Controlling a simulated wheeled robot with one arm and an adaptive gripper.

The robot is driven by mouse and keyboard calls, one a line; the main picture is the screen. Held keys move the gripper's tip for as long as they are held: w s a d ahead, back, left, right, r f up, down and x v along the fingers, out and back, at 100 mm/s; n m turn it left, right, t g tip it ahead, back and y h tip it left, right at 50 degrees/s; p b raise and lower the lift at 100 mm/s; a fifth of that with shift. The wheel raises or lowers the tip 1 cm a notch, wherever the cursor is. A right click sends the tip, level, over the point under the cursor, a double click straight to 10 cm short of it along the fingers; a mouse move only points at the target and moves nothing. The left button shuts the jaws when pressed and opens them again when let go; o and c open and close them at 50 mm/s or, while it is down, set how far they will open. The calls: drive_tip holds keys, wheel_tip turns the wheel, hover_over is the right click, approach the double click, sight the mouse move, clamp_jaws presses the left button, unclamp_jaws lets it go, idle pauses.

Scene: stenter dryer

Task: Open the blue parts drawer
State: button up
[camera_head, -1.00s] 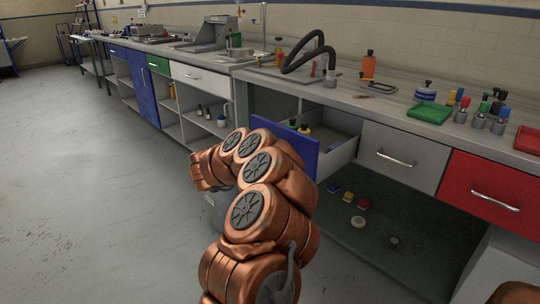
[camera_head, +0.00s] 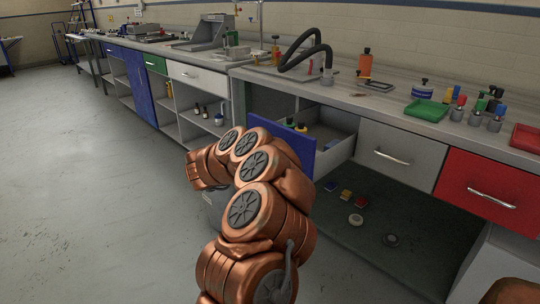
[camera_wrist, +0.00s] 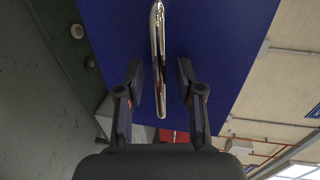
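The blue parts drawer (camera_head: 283,146) is pulled well out from the bench. Its open top shows small bottles with green and yellow caps (camera_head: 296,126) inside. In the wrist view the blue drawer front (camera_wrist: 215,50) fills the middle, with its shiny bar handle (camera_wrist: 158,45) running lengthwise. My gripper (camera_wrist: 159,82) has one finger on each side of the handle's near end. A gap shows between each finger and the bar, so it is open around the handle. In the head view my arm hides the gripper and handle.
A grey drawer (camera_head: 397,156) and a red drawer (camera_head: 489,185) to the right are shut. Small items, including a white disc (camera_head: 355,219), lie on the lower shelf beneath. A green tray (camera_head: 426,110) and several bottles stand on the counter. The floor at left is clear.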

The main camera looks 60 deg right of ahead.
drive_tip(key=v, duration=1.1)
drive_tip(key=shift+a, duration=0.35)
drive_tip(key=shift+w, duration=0.1)
